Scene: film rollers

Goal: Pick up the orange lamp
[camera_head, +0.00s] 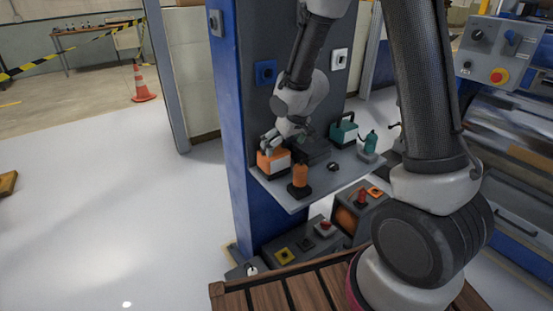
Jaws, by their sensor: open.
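Two orange things stand at the front left of the grey shelf (278,186). One is an orange and white box-shaped thing (272,162) with a handle on top. The other is an upright orange cylinder (300,174) on a dark base, to its right. I cannot tell for certain which of them is the orange lamp. My gripper (269,144) is open and points down at the top of the box-shaped one. Its fingers partly hide the handle, and I cannot tell whether they touch it. The cylinder stands apart from the gripper.
A teal box with a handle (345,131) and a teal bottle-shaped thing (371,142) stand at the shelf's back right. A small dark knob (334,167) is near the front edge. The blue column (240,130) rises behind the shelf. Grey control boxes (297,247) lie below.

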